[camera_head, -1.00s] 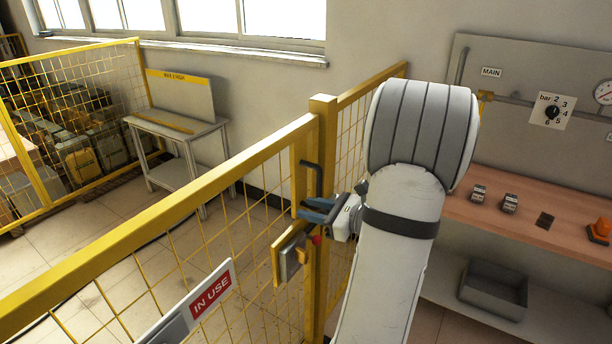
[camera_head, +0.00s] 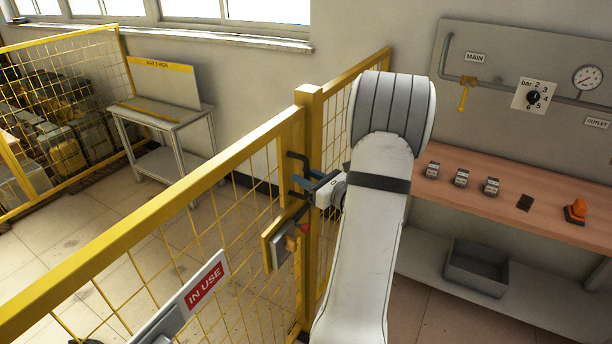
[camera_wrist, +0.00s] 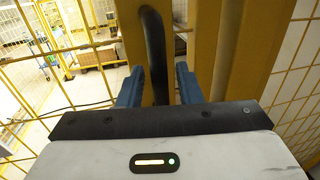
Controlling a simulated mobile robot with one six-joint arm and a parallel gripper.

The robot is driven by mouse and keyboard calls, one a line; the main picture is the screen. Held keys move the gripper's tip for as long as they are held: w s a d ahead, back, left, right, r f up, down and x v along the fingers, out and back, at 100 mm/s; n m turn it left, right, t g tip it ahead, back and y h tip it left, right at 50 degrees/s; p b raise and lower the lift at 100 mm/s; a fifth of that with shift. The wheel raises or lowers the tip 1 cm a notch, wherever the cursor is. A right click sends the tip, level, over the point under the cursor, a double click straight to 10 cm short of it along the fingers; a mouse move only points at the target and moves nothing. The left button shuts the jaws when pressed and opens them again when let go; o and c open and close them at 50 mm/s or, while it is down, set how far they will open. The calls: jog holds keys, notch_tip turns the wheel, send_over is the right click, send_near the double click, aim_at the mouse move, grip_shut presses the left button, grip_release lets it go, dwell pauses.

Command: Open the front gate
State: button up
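The front gate (camera_head: 150,212) is a yellow mesh panel with an IN USE sign (camera_head: 204,285). Its end stands at the yellow post (camera_head: 311,120), with no clear gap visible. A black bar handle (camera_head: 291,165) is on the gate's end; it also shows in the wrist view (camera_wrist: 155,55). My gripper (camera_head: 304,184) is at the handle. In the wrist view its blue fingers (camera_wrist: 159,88) stand apart, one on each side of the handle, with visible room between. A grey latch box (camera_head: 279,252) with a red part sits below the gripper.
A workbench (camera_head: 480,186) with small blocks and an orange item (camera_head: 576,210) is at the right, under a gauge panel (camera_head: 560,55). A small table (camera_head: 165,116) stands beyond the gate. Floor beyond the gate is mostly clear.

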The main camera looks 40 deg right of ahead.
jog(key=shift+c, duration=0.3)
grip_shut()
jog(key=shift+s, duration=0.1)
